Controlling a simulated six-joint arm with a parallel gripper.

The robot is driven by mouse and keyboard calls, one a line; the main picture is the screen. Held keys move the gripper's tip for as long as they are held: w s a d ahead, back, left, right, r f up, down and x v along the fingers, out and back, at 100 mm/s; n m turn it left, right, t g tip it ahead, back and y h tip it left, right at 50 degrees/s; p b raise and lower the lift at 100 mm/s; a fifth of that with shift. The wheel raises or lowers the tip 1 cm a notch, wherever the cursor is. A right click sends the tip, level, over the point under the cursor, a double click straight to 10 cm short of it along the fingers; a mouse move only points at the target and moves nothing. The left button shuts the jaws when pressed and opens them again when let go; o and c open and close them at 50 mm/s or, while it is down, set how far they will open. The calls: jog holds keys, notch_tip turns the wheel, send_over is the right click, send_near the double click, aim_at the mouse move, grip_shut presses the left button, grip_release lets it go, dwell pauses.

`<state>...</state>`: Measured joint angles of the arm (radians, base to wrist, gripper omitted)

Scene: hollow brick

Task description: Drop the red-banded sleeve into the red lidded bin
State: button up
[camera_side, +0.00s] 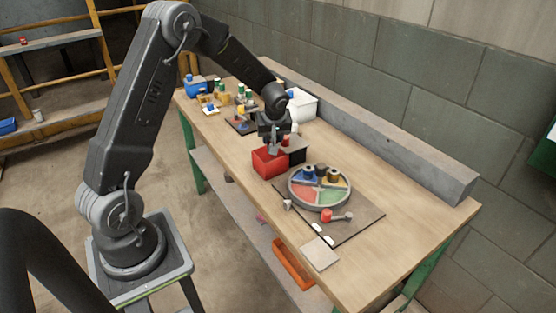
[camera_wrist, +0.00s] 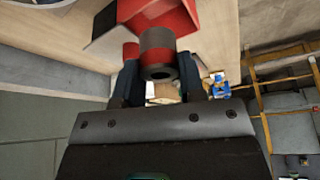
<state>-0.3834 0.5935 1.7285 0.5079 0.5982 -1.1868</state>
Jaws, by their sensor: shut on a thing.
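The red-banded sleeve (camera_wrist: 157,42) is a grey hollow cylinder with an open end facing the wrist camera. My gripper (camera_wrist: 160,76) is shut on it, one finger on each side. In the side view my gripper (camera_side: 277,146) is low over the red bin (camera_side: 266,163), at its rear edge. The bin's red wall also shows in the wrist view (camera_wrist: 178,18), just beyond the sleeve. In the side view the sleeve is too small and covered to make out clearly. I cannot tell whether it is inside the bin's rim.
A round tray (camera_side: 320,205) with coloured sections holds several sleeves, right of the bin. A red-headed piece (camera_side: 335,215) lies on the dark mat in front of it. A white container (camera_side: 302,106) and several small coloured parts stand behind. A long ledge (camera_side: 390,137) borders the table's back.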

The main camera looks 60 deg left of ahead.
jog(key=w+x, duration=0.1)
jog(key=x, duration=0.6)
jog(key=shift+a, duration=0.2)
jog(key=o, duration=1.1)
jog(key=shift+c, duration=0.2)
jog(key=shift+r, duration=0.1)
jog(key=v, duration=1.4)
jog(key=s+d+r+m+t+h, duration=0.1)
jog(key=s+d+r+m+t, duration=0.1)
jog(key=s+d+r+m, duration=0.65)
jog(key=s+d+r+m+t+h, duration=0.1)
jog(key=s+d+r+m, duration=0.1)
jog(key=s+d, duration=0.4)
jog(key=s+d+r+m+t+h, duration=0.1)
jog(key=s+d+r+m+h, duration=0.1)
jog(key=s+d, duration=0.5)
jog(key=s+m, duration=0.1)
jog(key=s, duration=0.2)
jog(key=shift+r, duration=0.2)
